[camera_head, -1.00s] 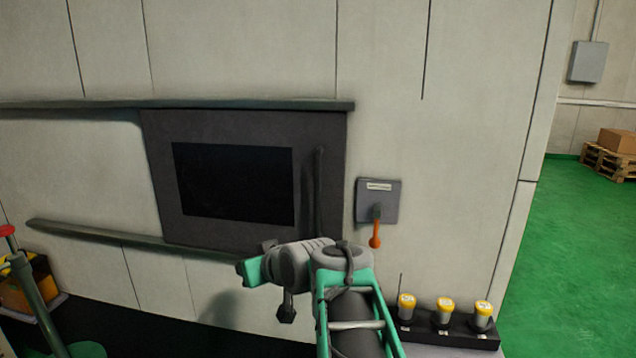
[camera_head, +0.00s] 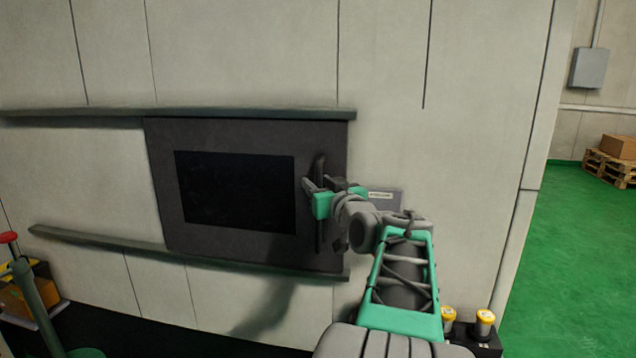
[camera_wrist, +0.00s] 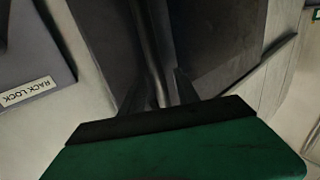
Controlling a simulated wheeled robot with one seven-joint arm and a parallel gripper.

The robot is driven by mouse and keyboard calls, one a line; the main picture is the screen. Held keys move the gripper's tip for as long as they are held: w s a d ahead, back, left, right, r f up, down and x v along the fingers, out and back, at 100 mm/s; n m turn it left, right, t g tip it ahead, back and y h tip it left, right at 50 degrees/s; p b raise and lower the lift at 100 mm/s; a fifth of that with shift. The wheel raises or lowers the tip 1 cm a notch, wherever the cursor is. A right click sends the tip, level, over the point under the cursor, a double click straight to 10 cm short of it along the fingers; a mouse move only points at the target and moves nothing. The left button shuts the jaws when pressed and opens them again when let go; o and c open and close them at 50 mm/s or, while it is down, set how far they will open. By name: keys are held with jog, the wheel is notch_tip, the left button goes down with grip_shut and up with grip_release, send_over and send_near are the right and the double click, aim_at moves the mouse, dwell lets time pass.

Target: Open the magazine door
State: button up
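The magazine door (camera_head: 240,135) is a dark grey panel with a black window (camera_head: 235,192), set between two horizontal rails on the pale wall. Its vertical bar handle (camera_head: 319,232) is near the door's right edge; the handle also shows in the wrist view (camera_wrist: 150,45). My gripper (camera_head: 320,186) is at the upper half of the handle. In the wrist view its two dark fingers (camera_wrist: 158,95) stand on either side of the bar, with gaps seeming to show beside it. The fingers look open around the bar, not clamped on it.
The upper rail (camera_head: 60,112) and lower rail (camera_head: 100,240) extend left past the door. A grey box labelled "RACK LOCK" (camera_head: 385,196) is right of the door, mostly behind my arm. Yellow-capped items (camera_head: 484,318) stand low right. A red-topped post (camera_head: 30,285) is low left.

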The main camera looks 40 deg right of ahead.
jog(key=shift+c, duration=0.4)
grip_shut()
dwell(0.9)
jog(key=shift+a, duration=0.15)
